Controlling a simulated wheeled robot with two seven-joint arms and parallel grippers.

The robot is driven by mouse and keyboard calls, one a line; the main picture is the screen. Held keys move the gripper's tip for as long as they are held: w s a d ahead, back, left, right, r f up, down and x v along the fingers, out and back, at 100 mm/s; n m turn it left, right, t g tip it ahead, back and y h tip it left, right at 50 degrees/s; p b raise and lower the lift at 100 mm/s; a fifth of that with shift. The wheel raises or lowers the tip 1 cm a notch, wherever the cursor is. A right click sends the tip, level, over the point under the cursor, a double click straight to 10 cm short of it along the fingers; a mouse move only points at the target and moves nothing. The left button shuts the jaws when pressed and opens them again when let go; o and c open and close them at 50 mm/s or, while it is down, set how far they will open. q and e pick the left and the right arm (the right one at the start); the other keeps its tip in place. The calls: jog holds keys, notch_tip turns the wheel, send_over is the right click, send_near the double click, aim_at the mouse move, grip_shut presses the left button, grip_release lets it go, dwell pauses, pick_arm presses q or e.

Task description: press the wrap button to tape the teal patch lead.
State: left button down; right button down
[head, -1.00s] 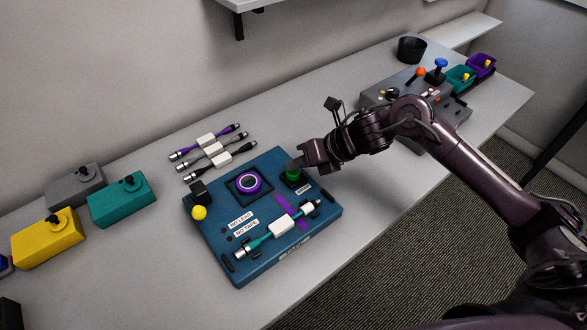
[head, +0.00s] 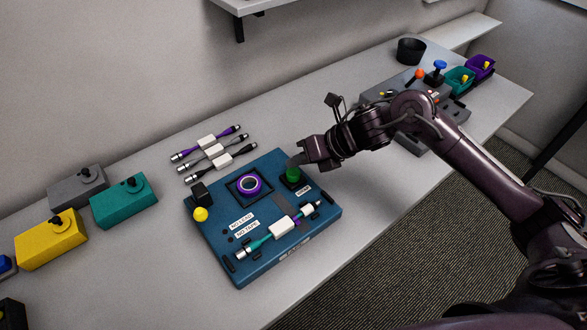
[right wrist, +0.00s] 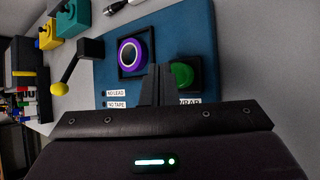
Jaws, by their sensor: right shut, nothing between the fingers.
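The blue taping machine (head: 265,262) lies on the table. The teal patch lead (head: 262,242) rests across its front, with white blocks on it and a purple band (head: 297,221) around it. The green wrap button (head: 292,174) stands at the machine's back right; it also shows in the right wrist view (right wrist: 182,74). My right gripper (head: 294,162) is shut and empty, its fingertips just above or beside the button; I cannot tell if they touch it. In the right wrist view its fingers (right wrist: 156,86) are left of the button. My left gripper is not in view.
A purple tape roll (head: 249,184) sits on the machine, with a yellow-knobbed lever (head: 200,214) at its left. Several other leads (head: 213,156) lie behind. Yellow (head: 50,240), teal (head: 125,202) and grey (head: 78,187) boxes stand left. A grey control panel (head: 420,145) is right.

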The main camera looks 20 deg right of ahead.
aim_at(298, 174)
notch_tip(298, 174, up, 6)
jog(key=p, duration=0.3)
jog(key=shift+p, duration=0.35)
dwell(0.7)
